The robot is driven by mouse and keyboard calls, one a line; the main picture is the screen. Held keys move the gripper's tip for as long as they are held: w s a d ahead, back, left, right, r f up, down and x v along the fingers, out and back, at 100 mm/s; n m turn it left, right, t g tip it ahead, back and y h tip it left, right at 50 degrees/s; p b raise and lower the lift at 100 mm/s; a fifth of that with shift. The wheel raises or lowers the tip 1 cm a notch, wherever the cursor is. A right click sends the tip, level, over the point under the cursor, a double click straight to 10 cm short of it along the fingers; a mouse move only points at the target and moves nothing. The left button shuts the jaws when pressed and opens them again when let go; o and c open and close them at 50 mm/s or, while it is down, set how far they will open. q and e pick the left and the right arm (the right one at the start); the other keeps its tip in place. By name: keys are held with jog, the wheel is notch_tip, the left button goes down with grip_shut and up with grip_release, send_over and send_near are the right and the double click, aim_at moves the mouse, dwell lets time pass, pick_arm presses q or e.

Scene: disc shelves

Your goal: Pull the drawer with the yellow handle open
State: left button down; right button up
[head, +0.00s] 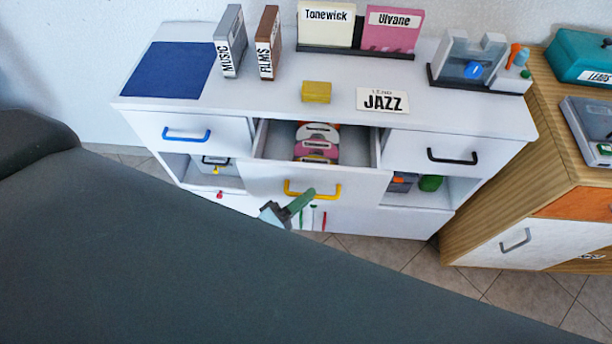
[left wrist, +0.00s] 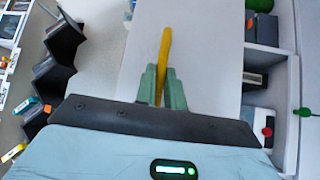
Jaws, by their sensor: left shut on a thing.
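The drawer with the yellow handle (head: 312,188) is the middle one of the white cabinet, and it stands open. Its front panel (head: 262,180) sits forward of the drawers on either side. Several pink, white and dark items (head: 317,143) lie inside it. My left gripper (head: 300,200) is shut on the yellow handle at its lower edge. In the left wrist view, the green fingers (left wrist: 161,85) close around the yellow bar (left wrist: 165,50). My large dark arm covers the lower left of the head view. My right gripper is not in view.
The cabinet top (head: 240,95) holds a blue mat (head: 170,70), label boxes, a yellow block (head: 316,92) and a JAZZ sign (head: 383,100). Closed drawers with a blue handle (head: 187,136) and a black handle (head: 453,157) flank the open one. A wooden cabinet (head: 480,195) stands at right.

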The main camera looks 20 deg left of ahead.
pick_arm(q)
jog(key=s+d, duration=0.4)
jog(key=s, duration=1)
jog(key=shift+p, duration=0.35)
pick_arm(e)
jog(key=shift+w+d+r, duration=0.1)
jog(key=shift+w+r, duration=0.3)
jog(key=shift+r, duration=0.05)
pick_arm(q)
jog(key=shift+s, duration=0.1)
jog(key=c, duration=1.5)
grip_release()
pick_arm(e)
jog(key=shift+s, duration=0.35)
